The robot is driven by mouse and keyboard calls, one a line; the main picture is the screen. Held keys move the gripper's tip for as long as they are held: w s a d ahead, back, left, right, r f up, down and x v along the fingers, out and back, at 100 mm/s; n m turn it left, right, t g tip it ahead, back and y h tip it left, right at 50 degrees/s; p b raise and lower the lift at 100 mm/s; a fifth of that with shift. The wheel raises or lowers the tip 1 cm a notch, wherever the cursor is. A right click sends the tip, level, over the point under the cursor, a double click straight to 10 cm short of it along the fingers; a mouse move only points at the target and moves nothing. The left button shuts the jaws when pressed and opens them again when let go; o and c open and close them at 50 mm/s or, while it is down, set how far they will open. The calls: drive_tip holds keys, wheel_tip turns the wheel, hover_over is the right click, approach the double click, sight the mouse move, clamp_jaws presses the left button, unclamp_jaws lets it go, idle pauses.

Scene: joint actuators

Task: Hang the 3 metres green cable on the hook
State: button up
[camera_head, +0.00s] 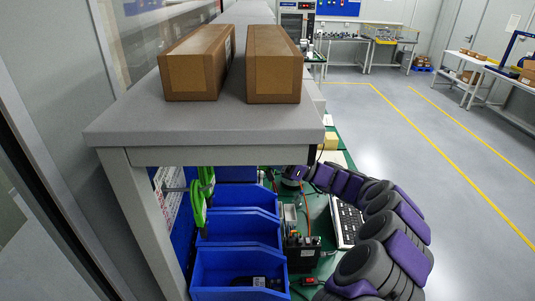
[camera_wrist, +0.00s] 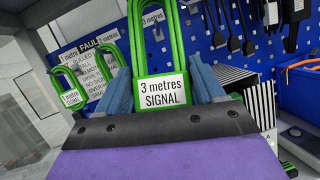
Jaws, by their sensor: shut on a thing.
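The green cable (camera_wrist: 150,52), with a white label reading "3 metres SIGNAL" (camera_wrist: 162,91), stands upright between the two blue-grey fingers of my gripper (camera_wrist: 162,76) in the wrist view. My gripper is shut on it. A hook tag reading "3 metres" (camera_wrist: 153,18) shows behind the cable's loops on the blue pegboard (camera_wrist: 200,48). The hook itself is largely hidden, and I cannot tell whether the cable touches it. In the head view the end of my arm reaches below the shelf, and my gripper is not clearly visible there.
A green 1 metre cable (camera_wrist: 72,98) and a 2 metres cable (camera_wrist: 110,52) hang at the left. Black tools (camera_wrist: 247,25) hang at the right. Blue bins (camera_head: 240,232) stand below the shelf (camera_head: 210,125), which carries two cardboard boxes (camera_head: 273,70).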

drive_tip(key=shift+d+b, duration=0.65)
drive_tip(key=shift+d, duration=0.3)
drive_tip(key=shift+w+a+f+b, duration=0.1)
drive_tip(key=shift+a+f+b, duration=0.05)
drive_tip(key=shift+a+b, duration=0.9)
drive_tip(key=shift+w+a+f+b, duration=0.15)
drive_tip(key=shift+a+b, duration=0.6)
drive_tip(key=shift+a, duration=0.6)
drive_tip(key=a+b, duration=0.3)
drive_tip(key=a, duration=0.1)
drive_tip(key=shift+a+f+b, duration=0.15)
drive_tip(key=shift+a+b, duration=0.15)
drive_tip(key=shift+a, duration=0.05)
drive_tip(key=shift+d, duration=0.1)
